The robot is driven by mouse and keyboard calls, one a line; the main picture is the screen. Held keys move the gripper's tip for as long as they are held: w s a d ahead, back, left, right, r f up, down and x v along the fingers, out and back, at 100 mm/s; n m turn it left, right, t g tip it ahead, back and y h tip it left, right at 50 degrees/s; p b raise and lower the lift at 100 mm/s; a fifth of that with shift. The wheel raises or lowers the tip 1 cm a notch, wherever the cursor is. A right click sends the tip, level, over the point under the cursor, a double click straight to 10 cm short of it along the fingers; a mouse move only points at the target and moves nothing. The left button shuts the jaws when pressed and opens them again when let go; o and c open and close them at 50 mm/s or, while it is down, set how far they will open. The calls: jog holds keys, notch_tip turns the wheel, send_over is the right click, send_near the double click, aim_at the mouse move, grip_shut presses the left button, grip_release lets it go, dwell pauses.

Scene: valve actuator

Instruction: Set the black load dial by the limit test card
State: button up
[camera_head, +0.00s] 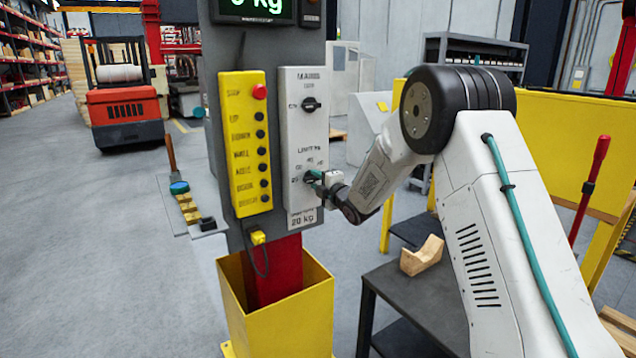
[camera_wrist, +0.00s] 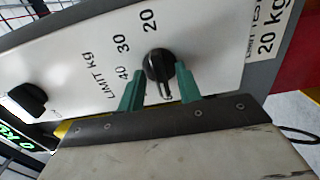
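The black load dial (camera_wrist: 160,66) sits on a pale panel, below the marks 40, 30 and 20 in the rotated wrist view. My gripper (camera_wrist: 160,70) has its two green fingers on either side of the dial, with gaps visible beside its grip bar. It looks open around the dial, though contact at the tips is hard to judge. In the head view my gripper (camera_head: 316,177) is at the panel's lower dial and covers part of it. The limit test card (camera_wrist: 270,30) reads 20 kg; it also shows below the dial in the head view (camera_head: 303,219).
Another black knob (camera_head: 311,104) is higher on the same pale panel (camera_head: 305,135). A yellow button box (camera_head: 245,143) hangs at its left, and the display (camera_head: 255,10) above reads 0 kg. A dark table (camera_head: 410,300) with a wooden block (camera_head: 422,256) stands below my arm.

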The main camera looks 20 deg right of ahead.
grip_shut()
